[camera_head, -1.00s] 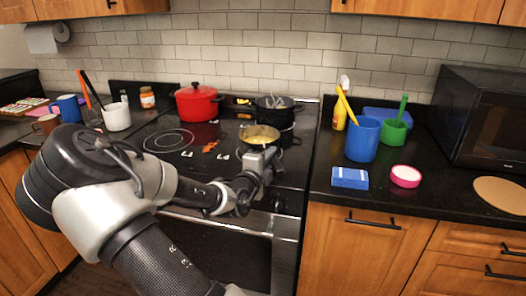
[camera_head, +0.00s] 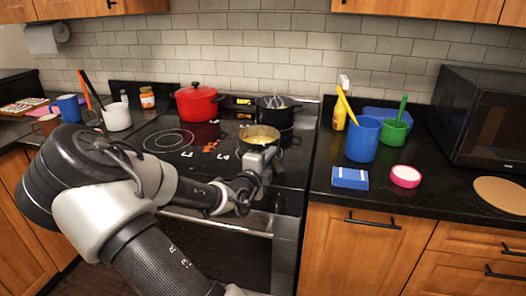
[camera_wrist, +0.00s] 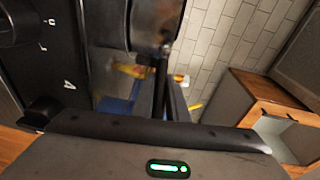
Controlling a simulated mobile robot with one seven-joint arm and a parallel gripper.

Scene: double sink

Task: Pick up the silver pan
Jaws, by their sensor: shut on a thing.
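The silver pan (camera_head: 260,144), with something yellow inside, is at the front right of the stove. In the wrist view, its dark-looking body (camera_wrist: 155,22) is at the top, and its thin handle (camera_wrist: 162,75) runs down between my fingers. My gripper (camera_head: 264,157) is on the near side of the pan, shut on the handle. It also shows in the wrist view (camera_wrist: 165,100). My gripper hides most of the handle in the head view. I cannot tell whether the pan's bottom touches the cooktop.
A black pot (camera_head: 274,116) with a whisk stands just behind the pan. A red pot (camera_head: 196,103) is at the back left of the stove. The right counter holds a blue container (camera_head: 362,141), a green one (camera_head: 394,136), a blue sponge-like block (camera_head: 350,178) and a microwave (camera_head: 490,125).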

